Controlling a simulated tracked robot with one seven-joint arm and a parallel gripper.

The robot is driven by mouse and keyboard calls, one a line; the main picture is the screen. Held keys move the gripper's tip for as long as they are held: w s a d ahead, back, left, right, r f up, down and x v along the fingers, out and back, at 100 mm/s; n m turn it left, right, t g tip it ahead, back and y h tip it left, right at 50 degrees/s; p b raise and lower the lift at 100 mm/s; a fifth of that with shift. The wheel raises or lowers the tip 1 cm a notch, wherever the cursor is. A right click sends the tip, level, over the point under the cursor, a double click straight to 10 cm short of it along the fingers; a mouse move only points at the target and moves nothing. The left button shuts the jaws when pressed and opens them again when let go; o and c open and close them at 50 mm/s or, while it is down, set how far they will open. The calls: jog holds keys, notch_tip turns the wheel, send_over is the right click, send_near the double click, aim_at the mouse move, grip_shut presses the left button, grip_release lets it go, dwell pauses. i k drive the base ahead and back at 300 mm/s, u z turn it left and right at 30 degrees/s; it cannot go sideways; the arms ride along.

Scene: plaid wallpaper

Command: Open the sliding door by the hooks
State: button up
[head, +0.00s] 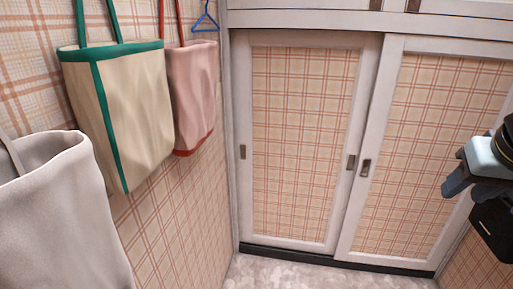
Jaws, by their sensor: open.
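The sliding door by the hooks is the left door (300,140), a white-framed panel filled with plaid. It spans from the left wall's corner to the middle of the closet front, and no gap shows at its left edge. It has a small recessed pull (243,152) on its left stile and another (351,162) on its right stile. A blue triangular hook or hanger (205,23) shows on the left wall near the door's top left. My gripper (456,183) is at the right edge, open and empty, in front of the right door and well apart from the left door.
The right sliding door (435,150) has its own pull (366,168) beside the left door's right stile. A cream bag with green trim (125,110), a pink bag (193,95) and a white bag (60,220) are along the left wall. The floor (300,275) in front is clear.

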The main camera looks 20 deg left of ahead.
aim_at(301, 98)
jog(key=z, duration=0.1)
jog(key=i, duration=1.05)
jog(key=u, duration=1)
